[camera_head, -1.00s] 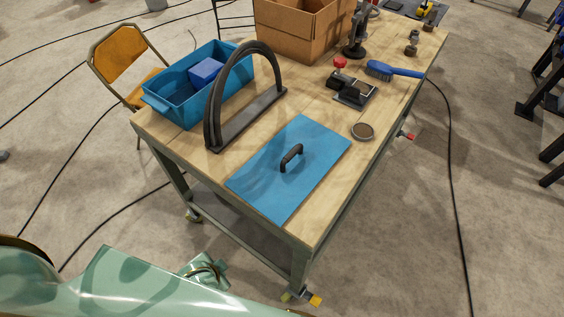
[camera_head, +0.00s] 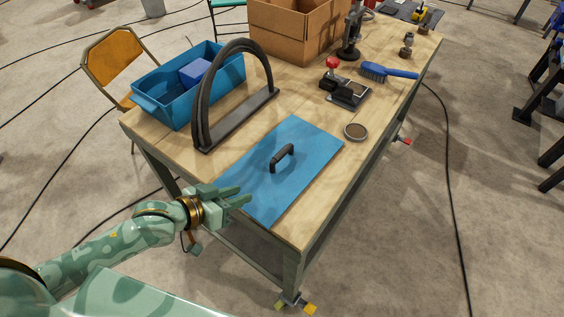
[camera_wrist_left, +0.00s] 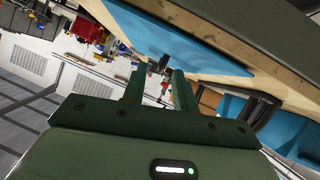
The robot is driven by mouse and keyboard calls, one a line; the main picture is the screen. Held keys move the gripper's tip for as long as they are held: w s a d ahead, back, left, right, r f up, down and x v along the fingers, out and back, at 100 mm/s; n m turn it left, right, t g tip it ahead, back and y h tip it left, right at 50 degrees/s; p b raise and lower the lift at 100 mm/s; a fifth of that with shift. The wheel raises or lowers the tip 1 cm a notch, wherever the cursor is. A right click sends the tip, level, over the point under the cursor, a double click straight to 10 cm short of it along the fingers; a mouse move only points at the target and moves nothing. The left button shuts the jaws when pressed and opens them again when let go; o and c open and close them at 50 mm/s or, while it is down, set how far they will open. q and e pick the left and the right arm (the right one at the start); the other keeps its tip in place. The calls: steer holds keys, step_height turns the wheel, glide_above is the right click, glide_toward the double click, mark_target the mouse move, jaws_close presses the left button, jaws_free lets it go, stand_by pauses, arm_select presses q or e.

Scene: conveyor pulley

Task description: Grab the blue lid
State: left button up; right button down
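The blue lid (camera_head: 295,185) is a flat blue panel lying on the near end of the wooden table. A black handle (camera_head: 283,157) stands up from its middle. My left gripper (camera_head: 243,196) is at the lid's near left edge, its fingers apart with nothing between them. In the left wrist view, the two fingers (camera_wrist_left: 160,84) point toward the lid (camera_wrist_left: 185,45), with the dark handle (camera_wrist_left: 158,64) beyond their tips. I cannot tell whether the fingers touch the lid. My right gripper is not in view.
A black curved belt piece (camera_head: 200,110) stands behind the lid, beside a blue bin (camera_head: 180,112) holding a blue block (camera_head: 196,72). A round tin (camera_head: 355,132) lies right of the lid. A brush (camera_head: 388,72), a small black device (camera_head: 345,90) and a cardboard box (camera_head: 290,30) are farther back.

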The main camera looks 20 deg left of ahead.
arm_select(q)
steer(key=w+a+r+n+h, duration=0.1)
steer(key=w+a+r+n, duration=0.1)
steer(key=w+a+n, duration=0.1)
steer(key=shift+r+t+h, duration=0.35)
steer(key=shift+t+h, duration=0.05)
steer(key=b, duration=0.3)
glide_toward(279, 157)
steer(key=w+f, duration=0.1)
steer(key=w+d, duration=0.1)
steer(key=w+d+f, duration=0.1)
steer(key=w, duration=0.1)
steer(key=shift+w+f, duration=0.1)
steer(key=shift+f, duration=0.25)
steer(key=b+x, duration=0.1)
steer(key=x, duration=0.4)
steer(key=shift+d+r+b, duration=0.1)
steer(key=shift+b, duration=0.3)
steer(key=shift+w+d, duration=0.25)
steer(key=shift+w, duration=0.05)
steer(key=shift+s, duration=0.1)
steer(key=shift+c, duration=0.7)
jaws_close()
